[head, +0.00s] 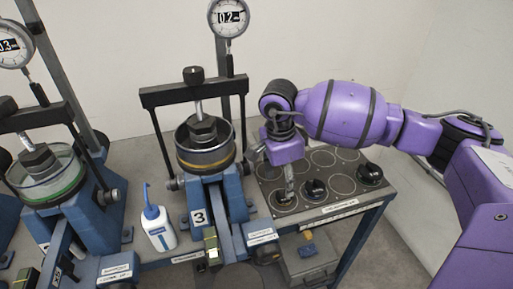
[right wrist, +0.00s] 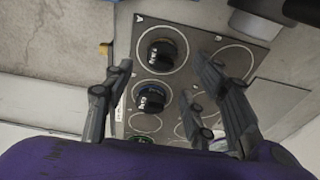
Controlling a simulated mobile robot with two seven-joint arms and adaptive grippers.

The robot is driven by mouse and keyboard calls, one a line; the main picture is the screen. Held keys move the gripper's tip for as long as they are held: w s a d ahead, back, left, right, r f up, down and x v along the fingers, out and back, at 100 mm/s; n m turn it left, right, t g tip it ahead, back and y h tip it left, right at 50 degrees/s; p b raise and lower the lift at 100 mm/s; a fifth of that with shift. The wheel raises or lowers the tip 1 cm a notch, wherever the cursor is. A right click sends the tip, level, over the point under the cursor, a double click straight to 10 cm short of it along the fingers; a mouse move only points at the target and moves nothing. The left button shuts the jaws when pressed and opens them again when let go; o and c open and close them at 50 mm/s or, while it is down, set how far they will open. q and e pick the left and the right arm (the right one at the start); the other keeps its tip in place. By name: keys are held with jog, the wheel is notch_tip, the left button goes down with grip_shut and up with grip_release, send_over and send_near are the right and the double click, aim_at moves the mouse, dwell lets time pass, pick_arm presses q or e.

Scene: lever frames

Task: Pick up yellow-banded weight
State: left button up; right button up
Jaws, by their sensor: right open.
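Three dark, round-knobbed weights stand on a dark tray (head: 340,185) with ringed places at the right of the bench. The nearest-left weight (head: 284,201) is partly under my right gripper (head: 287,193); it also shows in the right wrist view (right wrist: 160,50), between the fingers in the picture. Its band colour is too small to tell, so I cannot confirm it as the yellow-banded one. The middle weight (right wrist: 150,98) looks bluish at its rim. The far-right weight (head: 370,174) shows green (right wrist: 140,139). My right gripper is open, pointing down, with nothing held. My left gripper is out of view.
The number 3 press (head: 205,155), with a yellow-ringed cell and dial gauge (head: 228,17), stands left of the tray. A green-ringed press (head: 45,178) is further left. A white bottle (head: 158,228) stands between them. Several tray places at the back are empty.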

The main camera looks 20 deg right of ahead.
aim_at(284, 193)
jog(key=shift+s+d+f, duration=0.1)
jog(key=shift+s+f, duration=0.2)
jog(key=shift+f, duration=0.55)
jog(key=f, duration=0.2)
jog(key=f+p, duration=0.1)
jog(key=f, duration=0.1)
jog(key=shift+w+d+f, duration=0.15)
jog(key=shift+d+f, duration=0.05)
jog(key=shift+f, duration=0.25)
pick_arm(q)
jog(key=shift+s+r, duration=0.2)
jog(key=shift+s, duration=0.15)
pick_arm(e)
jog(key=c, duration=1.2)
